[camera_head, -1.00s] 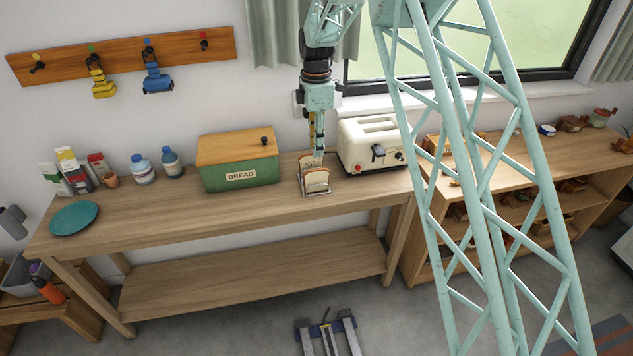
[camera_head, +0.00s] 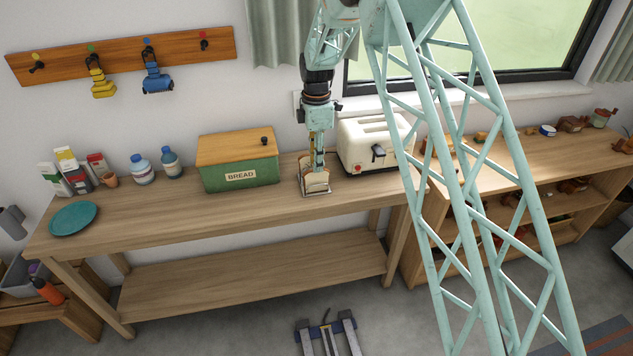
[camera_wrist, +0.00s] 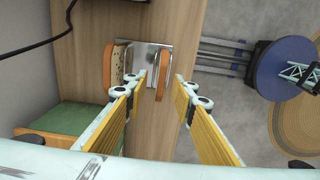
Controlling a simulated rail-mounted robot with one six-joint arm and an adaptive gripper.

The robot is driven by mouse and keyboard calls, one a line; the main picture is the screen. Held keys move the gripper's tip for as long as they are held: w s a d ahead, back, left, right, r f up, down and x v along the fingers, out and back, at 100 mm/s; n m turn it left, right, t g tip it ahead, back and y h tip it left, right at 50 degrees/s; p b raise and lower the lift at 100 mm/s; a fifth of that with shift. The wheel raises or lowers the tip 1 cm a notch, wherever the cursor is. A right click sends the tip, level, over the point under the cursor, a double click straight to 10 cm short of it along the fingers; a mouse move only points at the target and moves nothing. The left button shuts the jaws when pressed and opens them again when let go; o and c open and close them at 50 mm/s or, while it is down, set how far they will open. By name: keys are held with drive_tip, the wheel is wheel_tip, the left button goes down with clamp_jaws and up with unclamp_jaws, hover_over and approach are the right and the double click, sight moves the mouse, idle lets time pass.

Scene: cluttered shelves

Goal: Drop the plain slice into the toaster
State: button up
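A metal rack (camera_head: 316,193) with bread slices stands on the workbench between the bread box and the toaster. In the wrist view the rack (camera_wrist: 152,48) holds a slice with a plain brown crust (camera_wrist: 162,76) on the right and a seeded slice (camera_wrist: 119,62) on the left. My gripper (camera_wrist: 160,78) is open above the rack, its fingertips on either side of the plain-crusted slice with gaps visible. In the head view my gripper (camera_head: 317,166) points down at the rack and partly hides the bread. The white toaster (camera_head: 376,134) stands right of the rack, slots upward.
The green bread box (camera_head: 240,172) stands close left of the rack. A teal plate (camera_head: 73,217), bottles (camera_head: 142,171) and cartons (camera_head: 66,165) are farther left. The bench front (camera_head: 180,218) is clear. A black cord (camera_wrist: 45,42) shows in the wrist view.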

sight(317, 181)
drive_tip(key=shift+f, duration=0.15)
drive_tip(key=shift+s+f+b, duration=0.15)
drive_tip(key=shift+f+b, duration=0.15)
drive_tip(key=shift+f, duration=2.2)
clamp_jaws()
